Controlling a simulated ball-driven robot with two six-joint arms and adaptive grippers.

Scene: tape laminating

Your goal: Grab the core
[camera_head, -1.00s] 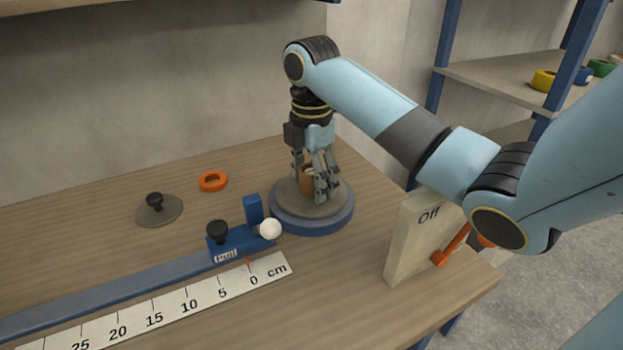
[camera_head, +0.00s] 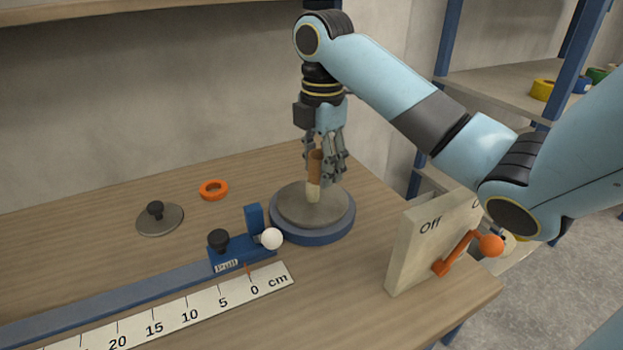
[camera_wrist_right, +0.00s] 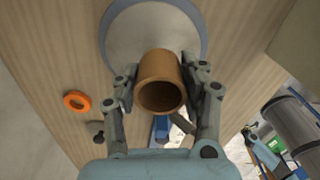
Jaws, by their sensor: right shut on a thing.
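The core is a brown, hollow cylinder (camera_head: 315,168), upright, above the round turntable with a grey top and blue rim (camera_head: 312,233). My right gripper (camera_head: 325,172) points down and is shut on the core. My left gripper is not in view.
A blue slide marked "Pull" (camera_head: 228,266) with a white ball (camera_head: 271,238) stands left of the turntable. A grey disc with a black knob (camera_head: 160,218) and an orange ring (camera_head: 214,189) lie behind. A switch box (camera_head: 425,250) with an orange lever stands right.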

